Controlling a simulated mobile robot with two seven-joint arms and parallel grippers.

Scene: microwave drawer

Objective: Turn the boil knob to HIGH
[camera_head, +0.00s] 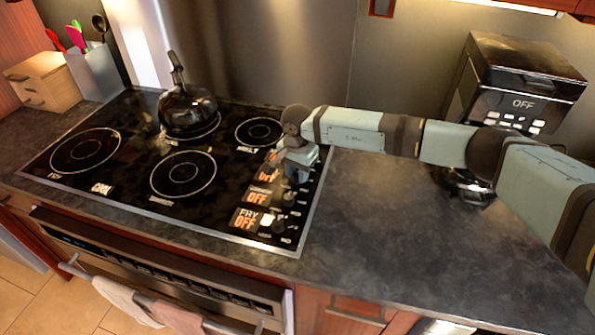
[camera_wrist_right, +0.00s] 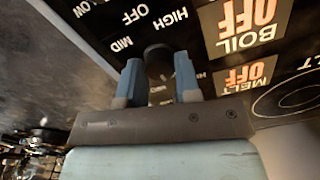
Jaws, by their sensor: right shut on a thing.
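The boil display (camera_wrist_right: 240,28) reads OFF in the right wrist view, and the melt display (camera_wrist_right: 243,78) beside it also reads OFF. A dark round knob (camera_wrist_right: 156,50), by its place next to the boil display the boil knob, stands between the blue fingers of my right gripper (camera_wrist_right: 158,76). The gripper is shut on it, with one finger on each side. White LOW, MID, OFF and HIGH marks lie around the knobs. In the head view my right gripper (camera_head: 296,172) points down at the control strip and hides the knob. My left gripper is not in view.
A dark kettle (camera_head: 187,108) sits on a back burner. The fry display (camera_head: 246,219) and its knob (camera_head: 278,226) are at the strip's near end. A black coffee maker (camera_head: 522,80) stands at the back right.

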